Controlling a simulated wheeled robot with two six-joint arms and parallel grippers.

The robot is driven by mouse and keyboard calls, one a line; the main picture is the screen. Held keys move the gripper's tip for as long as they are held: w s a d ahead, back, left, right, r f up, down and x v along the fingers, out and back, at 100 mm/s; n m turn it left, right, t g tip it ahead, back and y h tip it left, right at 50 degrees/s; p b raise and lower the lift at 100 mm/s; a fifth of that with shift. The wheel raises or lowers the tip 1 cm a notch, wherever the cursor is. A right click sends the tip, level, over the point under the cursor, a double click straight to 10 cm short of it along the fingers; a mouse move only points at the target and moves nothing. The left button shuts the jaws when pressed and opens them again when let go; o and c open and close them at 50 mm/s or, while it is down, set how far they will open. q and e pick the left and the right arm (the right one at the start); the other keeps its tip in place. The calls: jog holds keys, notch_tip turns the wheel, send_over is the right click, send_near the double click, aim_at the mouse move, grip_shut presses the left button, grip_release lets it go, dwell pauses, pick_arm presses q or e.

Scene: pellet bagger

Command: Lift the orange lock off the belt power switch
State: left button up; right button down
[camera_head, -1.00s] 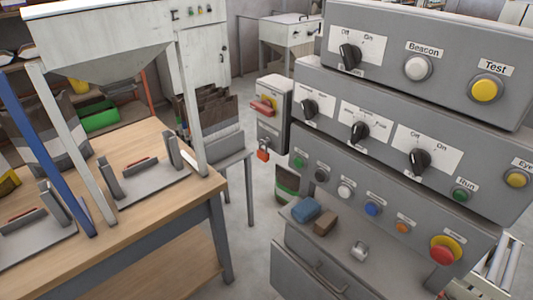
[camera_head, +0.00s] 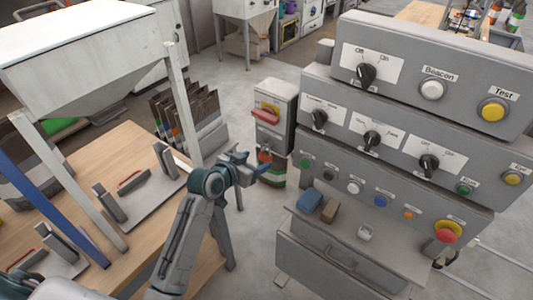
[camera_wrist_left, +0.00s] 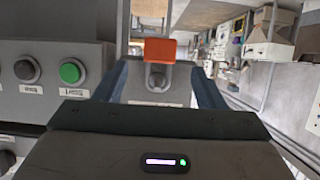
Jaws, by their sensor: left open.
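The belt power switch (camera_head: 273,125) is a grey box with a red handle on a yellow plate, left of the control console in the head view. The orange lock (camera_head: 264,156) hangs at its lower front, partly hidden by my left gripper (camera_head: 262,166). In the left wrist view, which looks upside down, the orange lock (camera_wrist_left: 159,50) shows between the two dark blue fingers, with a grey hasp or shackle (camera_wrist_left: 157,77) next to it. My left gripper is open; I cannot tell whether a finger touches the lock. My right gripper is not in view.
The control console (camera_head: 400,110) with knobs and buttons stands close on the right. A ledge below it holds a blue block (camera_head: 308,201) and a brown block (camera_head: 329,210). A wooden table (camera_head: 128,148) with a hopper (camera_head: 85,60) stands left. Floor shows between them.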

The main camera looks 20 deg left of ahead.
aim_at(264, 156)
pick_arm(q)
jog(key=shift+w+f, duration=0.2)
jog(key=shift+w, duration=0.35)
jog(key=p+x, duration=0.1)
jog(key=x, duration=0.1)
jog(key=p+x, duration=0.1)
jog(key=x, duration=0.1)
jog(key=shift+d+r+p, duration=0.1)
jog(key=shift+d+p, duration=0.15)
jog(key=shift+p, duration=0.05)
jog(key=shift+w+d+f, duration=0.1)
jog(key=shift+w+f, duration=0.15)
jog(key=shift+w, duration=0.1)
jog(key=c, duration=1.1)
